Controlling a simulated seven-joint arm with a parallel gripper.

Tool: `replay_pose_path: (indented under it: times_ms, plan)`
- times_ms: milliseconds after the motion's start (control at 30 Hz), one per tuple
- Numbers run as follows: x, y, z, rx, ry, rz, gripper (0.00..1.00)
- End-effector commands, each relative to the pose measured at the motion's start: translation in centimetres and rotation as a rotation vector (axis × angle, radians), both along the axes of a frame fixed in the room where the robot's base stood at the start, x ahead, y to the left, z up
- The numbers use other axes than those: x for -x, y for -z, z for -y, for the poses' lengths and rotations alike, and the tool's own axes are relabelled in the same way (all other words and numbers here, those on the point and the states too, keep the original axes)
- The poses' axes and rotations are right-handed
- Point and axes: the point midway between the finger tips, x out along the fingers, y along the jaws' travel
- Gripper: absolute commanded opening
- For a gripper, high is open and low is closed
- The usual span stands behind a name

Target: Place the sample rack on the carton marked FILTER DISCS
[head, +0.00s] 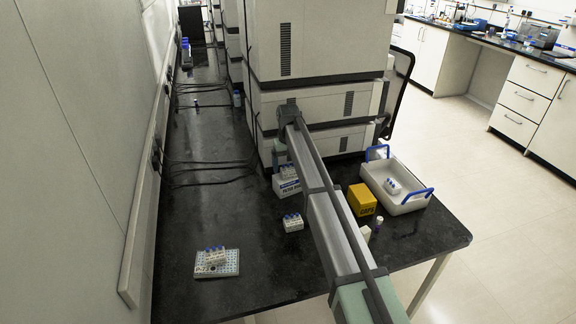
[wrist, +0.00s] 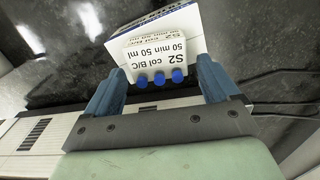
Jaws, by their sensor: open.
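The white carton (head: 284,190) with a blue band and partly readable FILTER lettering stands on the black bench, below the big instrument. A white sample rack (head: 288,172) with blue caps is on top of it. In the wrist view this rack (wrist: 160,55) reads "S2 col B/C 50 min 50 ml", with three blue caps towards me and the carton (wrist: 196,17) behind it. My gripper (wrist: 161,66) is open, one blue finger on each side of the rack, with narrow gaps. In the head view its fingers are mostly hidden by the arm.
Another capped rack (head: 292,222) stands on the bench before the carton. One more (head: 215,255) sits on a P-73 plate (head: 232,270). A yellow CAPS box (head: 361,199) and a white tray (head: 412,204) holding a rack stand right.

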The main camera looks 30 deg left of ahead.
Motion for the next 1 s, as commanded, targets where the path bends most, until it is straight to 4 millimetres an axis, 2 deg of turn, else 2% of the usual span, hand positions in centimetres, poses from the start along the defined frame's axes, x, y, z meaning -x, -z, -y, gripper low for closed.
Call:
replay_pose_path:
  times_ms: [167,600,800,1000]
  plan:
    - [-0.1,-2.2,0.0,-0.001,0.000,0.001,0.88]
    - [-0.1,-9.8,-0.1,-0.001,0.000,0.001,0.88]
    - [0.0,-11.6,0.0,0.000,0.000,0.000,0.88]
    - [0.0,-12.0,0.0,0.000,0.000,0.000,0.88]
